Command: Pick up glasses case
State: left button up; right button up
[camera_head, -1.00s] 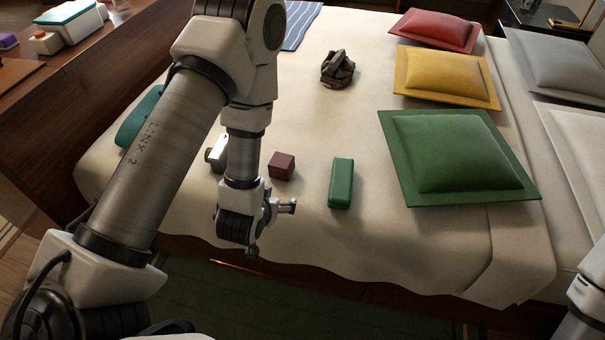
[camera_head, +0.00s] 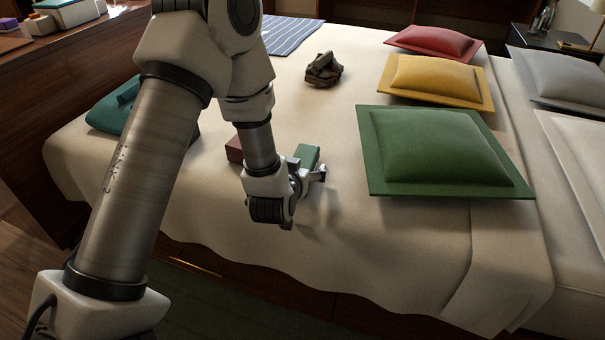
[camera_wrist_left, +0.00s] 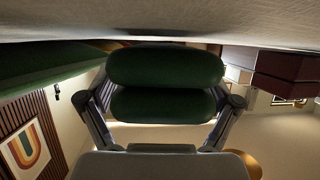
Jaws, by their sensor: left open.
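The green glasses case (camera_head: 306,154) lies on the bed, its near end hidden behind my left gripper (camera_head: 312,178). In the left wrist view the green case (camera_wrist_left: 165,68) fills the space ahead of and between the fingers of the left gripper (camera_wrist_left: 163,100), with a dark seam across it. The left gripper is open, low over the bed at the case's near end. Whether its fingers touch the case cannot be told. My right gripper is out of view.
A dark red box (camera_head: 235,148) lies left of the case, partly behind my left arm. A green cushion (camera_head: 440,150) lies to the right, with yellow (camera_head: 436,80) and red (camera_head: 434,42) ones behind. A crumpled dark item (camera_head: 323,70) lies farther back. The front bed cover (camera_head: 390,245) is clear.

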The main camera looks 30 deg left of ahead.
pick_arm(q)
jog(key=c, duration=1.3)
